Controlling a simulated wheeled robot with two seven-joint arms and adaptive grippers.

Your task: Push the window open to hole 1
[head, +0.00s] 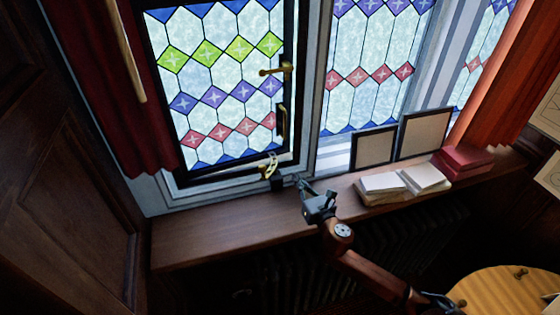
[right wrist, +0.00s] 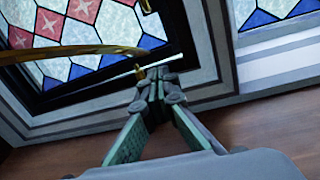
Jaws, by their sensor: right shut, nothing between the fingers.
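The window (head: 218,100) is a black-framed stained-glass casement at the left of the head view, with a brass handle (head: 277,70) on its right side. Its lower corner shows in the right wrist view (right wrist: 85,72). A curved brass stay bar (head: 270,166) sits at the window's lower right corner; in the right wrist view the bar (right wrist: 75,52) runs in from the left towards my fingertips. Its holes are too small to tell apart. My right gripper (head: 302,184) is shut and empty just right of the stay, above the sill. Whether it touches the bar is unclear. My left gripper is out of view.
The wooden sill (head: 215,235) is clear at the left. Two dark picture frames (head: 373,147) (head: 424,133), an open book (head: 405,182) and red books (head: 463,160) stand at its right. Red curtains (head: 110,90) flank the window. A round wooden table (head: 500,290) is at lower right.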

